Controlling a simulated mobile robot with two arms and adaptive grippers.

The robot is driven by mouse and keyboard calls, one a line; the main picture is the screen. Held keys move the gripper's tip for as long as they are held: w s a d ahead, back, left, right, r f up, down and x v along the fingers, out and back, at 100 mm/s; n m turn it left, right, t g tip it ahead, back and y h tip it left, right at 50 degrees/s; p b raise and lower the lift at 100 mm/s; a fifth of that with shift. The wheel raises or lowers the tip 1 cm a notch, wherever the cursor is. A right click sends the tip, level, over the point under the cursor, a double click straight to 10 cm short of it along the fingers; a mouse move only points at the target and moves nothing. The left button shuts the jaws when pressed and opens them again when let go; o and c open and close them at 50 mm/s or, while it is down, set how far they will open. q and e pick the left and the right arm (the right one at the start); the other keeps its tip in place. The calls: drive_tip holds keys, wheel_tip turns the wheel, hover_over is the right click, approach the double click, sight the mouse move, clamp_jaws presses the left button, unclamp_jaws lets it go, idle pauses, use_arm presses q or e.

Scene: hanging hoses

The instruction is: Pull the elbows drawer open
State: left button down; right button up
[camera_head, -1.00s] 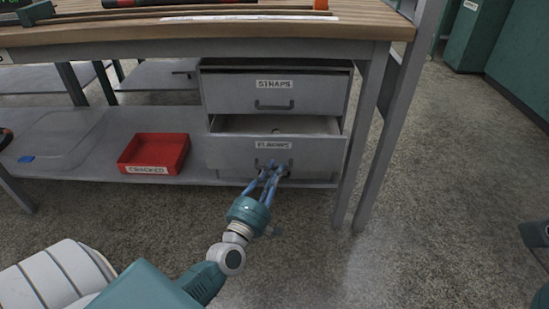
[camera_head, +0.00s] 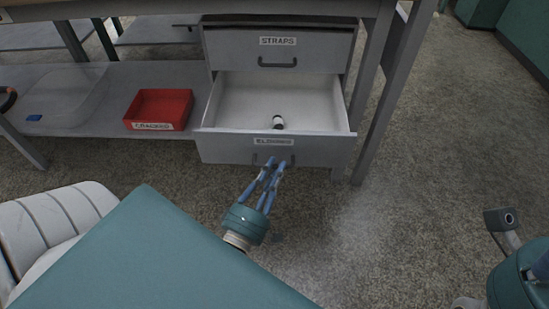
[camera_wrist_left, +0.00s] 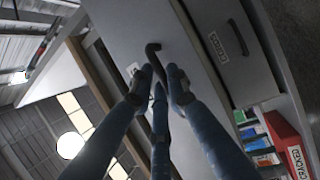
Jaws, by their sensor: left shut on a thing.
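The elbows drawer (camera_head: 222,148) is the lower drawer under the bench and stands well out, with its pale inside showing. A small black-and-white part (camera_head: 278,122) lies in it near the front. My left gripper (camera_head: 273,166) is shut on the dark handle of this drawer, below its label (camera_head: 273,142). In the left wrist view, the handle (camera_wrist_left: 153,48) rises from between the blue fingers (camera_wrist_left: 158,88), and its gripped part is hidden by them. My right arm shows at the right edge of the head view, but its fingers do not show.
The straps drawer (camera_head: 310,50) above is shut or nearly so. A red bin (camera_head: 160,108) and a clear tray (camera_head: 66,95) sit on the lower shelf to the left. A bench leg (camera_head: 375,120) stands close to the right of the drawer.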

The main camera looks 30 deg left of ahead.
use_arm(q)
drive_tip(key=shift+a, duration=0.1)
drive_tip(key=c, duration=1.7)
unclamp_jaws()
drive_tip(key=shift+o, duration=0.2)
drive_tip(key=shift+s, duration=0.1)
drive_tip(key=v, duration=1.2)
